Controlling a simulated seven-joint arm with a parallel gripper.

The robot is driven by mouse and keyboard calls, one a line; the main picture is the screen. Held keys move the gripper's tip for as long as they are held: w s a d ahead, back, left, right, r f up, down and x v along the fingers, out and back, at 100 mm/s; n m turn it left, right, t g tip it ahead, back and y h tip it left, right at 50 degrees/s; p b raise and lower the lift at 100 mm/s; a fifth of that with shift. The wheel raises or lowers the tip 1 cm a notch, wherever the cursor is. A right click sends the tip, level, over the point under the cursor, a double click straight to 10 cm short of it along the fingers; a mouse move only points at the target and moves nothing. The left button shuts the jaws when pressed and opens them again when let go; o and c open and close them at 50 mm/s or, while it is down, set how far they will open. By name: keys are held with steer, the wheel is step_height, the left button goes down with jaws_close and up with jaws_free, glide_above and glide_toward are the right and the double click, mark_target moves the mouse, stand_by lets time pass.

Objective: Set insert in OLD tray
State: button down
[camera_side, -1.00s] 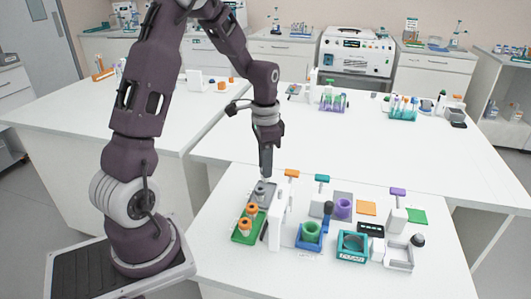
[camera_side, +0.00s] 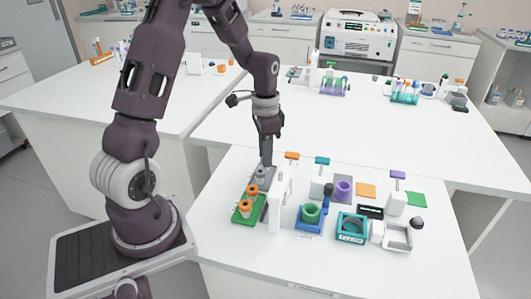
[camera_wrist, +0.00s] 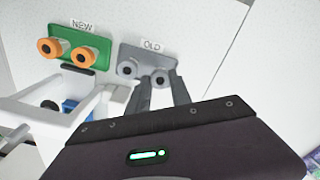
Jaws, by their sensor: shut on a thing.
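The grey OLD tray (camera_wrist: 180,62) shows in the wrist view, its label behind it. One grey insert (camera_wrist: 128,69) sits at its left. A second grey insert (camera_wrist: 160,77) is between the fingertips of my gripper (camera_wrist: 160,86), at the right of the tray. My gripper is shut on this insert; whether it is fully seated or slightly raised I cannot tell. In the side view my gripper (camera_side: 266,164) points down at the far end of the trays, with grey insert parts under it. The green NEW tray (camera_side: 237,220) holds two orange-topped inserts (camera_side: 252,190).
A white upright stand (camera_side: 276,205) is close to the right of the trays. Further right are a blue holder with a green ring (camera_side: 309,220), a teal CLEAN box (camera_side: 351,229) and a white open frame (camera_side: 398,240). The table front is clear.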

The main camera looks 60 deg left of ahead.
steer(key=shift+f, duration=0.15)
steer(key=c, duration=1.1)
jaws_free()
step_height(320, 180, up, 6)
steer(key=shift+r, duration=0.55)
